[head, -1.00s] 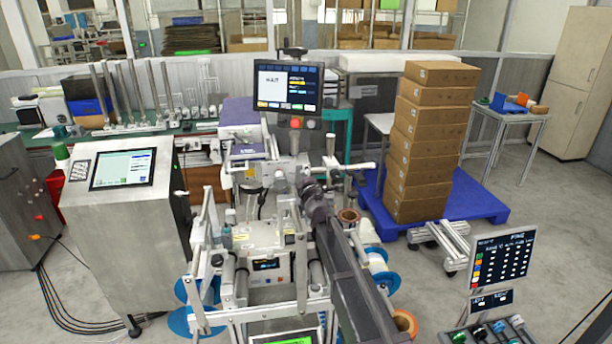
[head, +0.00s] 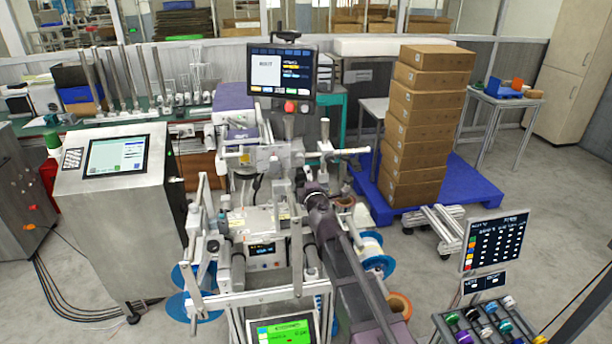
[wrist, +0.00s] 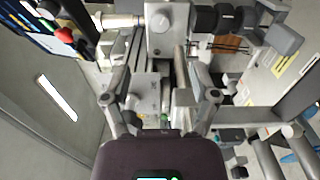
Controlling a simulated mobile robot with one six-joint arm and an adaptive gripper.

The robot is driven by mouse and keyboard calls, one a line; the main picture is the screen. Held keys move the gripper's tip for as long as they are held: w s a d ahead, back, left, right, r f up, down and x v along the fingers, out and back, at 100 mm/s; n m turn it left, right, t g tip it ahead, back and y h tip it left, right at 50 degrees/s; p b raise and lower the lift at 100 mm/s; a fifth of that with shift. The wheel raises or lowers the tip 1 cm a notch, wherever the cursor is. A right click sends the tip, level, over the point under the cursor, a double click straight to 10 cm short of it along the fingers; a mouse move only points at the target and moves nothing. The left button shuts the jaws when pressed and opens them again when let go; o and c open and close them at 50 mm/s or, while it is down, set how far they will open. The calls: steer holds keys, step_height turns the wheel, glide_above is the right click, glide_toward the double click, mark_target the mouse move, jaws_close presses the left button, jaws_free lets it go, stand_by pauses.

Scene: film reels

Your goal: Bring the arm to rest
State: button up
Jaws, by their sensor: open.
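My arm (head: 342,255) reaches forward from the bottom of the head view, over the reel machine (head: 265,235). Its far end is in front of the machine's upper parts, and the fingertips are hard to make out there. In the wrist view my gripper (wrist: 160,98) is open, with its two fingers spread apart. Nothing shows held between them. Grey metal machine parts (wrist: 160,30) show beyond and between the fingers. I cannot tell how far the fingers are from those parts.
Blue-flanged reels (head: 188,290) and a reel with an orange core (head: 398,305) sit low on the machine. A monitor (head: 282,70) stands above it. A steel console (head: 115,200) is on the left. Stacked cartons (head: 420,125) stand on a blue pallet (head: 475,205). A rack of coloured spools (head: 490,325) is at lower right.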

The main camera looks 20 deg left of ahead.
stand_by(0.5)
steer(key=w+d+f+m+h, duration=0.1)
steer(key=d+f+m+h, duration=0.2)
steer(key=d+m+h, duration=0.7)
steer(key=w+d+f+m+h, duration=0.1)
steer(key=w+d+f+m, duration=0.15)
steer(key=d, duration=1.35)
steer(key=s+d+f+m+g+h, duration=0.2)
steer(key=s+d+f+m+g, duration=0.15)
steer(key=d, duration=0.35)
steer(key=s+d+f+m+g+h, duration=0.1)
steer(key=s+d+f+m+g, duration=0.25)
steer(key=d, duration=0.35)
steer(key=s+d+f+m+g+y, duration=0.2)
steer(key=s+f+g, duration=0.1)
steer(key=s, duration=0.5)
steer(key=s+d+f+m+g+y, duration=0.2)
steer(key=s+g, duration=0.3)
steer(key=s, duration=0.4)
steer(key=shift+d+f+m, duration=0.55)
steer(key=shift+d+m, duration=0.1)
steer(key=shift+d, duration=0.15)
